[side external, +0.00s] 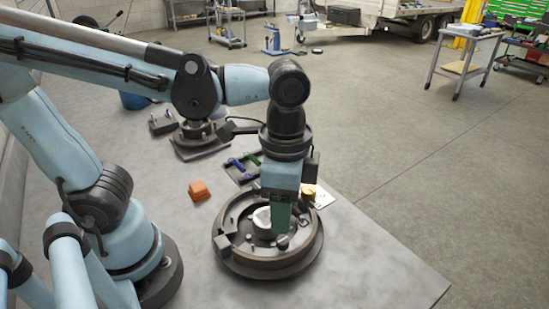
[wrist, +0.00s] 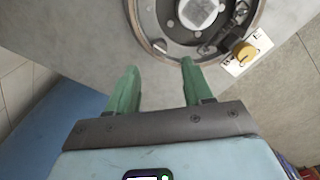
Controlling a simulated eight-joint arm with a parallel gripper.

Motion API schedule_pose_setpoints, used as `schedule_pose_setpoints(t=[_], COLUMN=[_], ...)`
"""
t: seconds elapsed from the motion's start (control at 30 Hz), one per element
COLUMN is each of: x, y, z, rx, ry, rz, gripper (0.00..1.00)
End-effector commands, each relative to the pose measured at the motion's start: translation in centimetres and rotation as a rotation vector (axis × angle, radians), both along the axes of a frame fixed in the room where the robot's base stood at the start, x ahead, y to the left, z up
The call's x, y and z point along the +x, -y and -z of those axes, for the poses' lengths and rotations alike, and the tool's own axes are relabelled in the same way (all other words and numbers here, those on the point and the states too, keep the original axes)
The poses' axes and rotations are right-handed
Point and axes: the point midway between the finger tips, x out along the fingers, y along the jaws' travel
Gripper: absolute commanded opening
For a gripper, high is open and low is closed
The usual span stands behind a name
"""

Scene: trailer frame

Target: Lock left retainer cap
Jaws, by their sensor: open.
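A dark round drum assembly (side external: 290,262) lies flat on the grey table, with a pale hub (side external: 262,218) in its middle. In the wrist view the drum rim (wrist: 146,30) and the pale hub (wrist: 197,12) show at the top. A small light round piece (wrist: 160,46) sits on the rim; I cannot tell whether it is the left retainer cap. My gripper (side external: 278,230) points down at the drum, its green fingers in front of the hub. In the wrist view my gripper (wrist: 159,65) is open and empty, the right fingertip overlapping the rim. Contact cannot be judged.
A yellow knob (wrist: 243,52) on a white plate stands beside the drum. An orange block (side external: 199,190) lies left of it. A dark tray (side external: 241,167) with blue and green tools lies behind, near another dark fixture (side external: 200,140). The table's front right (side external: 375,270) is clear.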

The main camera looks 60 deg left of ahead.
Motion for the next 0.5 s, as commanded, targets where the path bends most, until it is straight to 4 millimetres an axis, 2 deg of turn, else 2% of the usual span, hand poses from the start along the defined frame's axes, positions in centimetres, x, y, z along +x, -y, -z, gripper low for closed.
schedule_pose_setpoints(t=[0.23, 0.5], x=[0.0, 0.0], y=[0.0, 0.0], z=[-3.3, -4.9], rx=[0.000, 0.000], ry=[0.000, 0.000], rz=[0.000, 0.000], gripper=[0.51, 0.51])
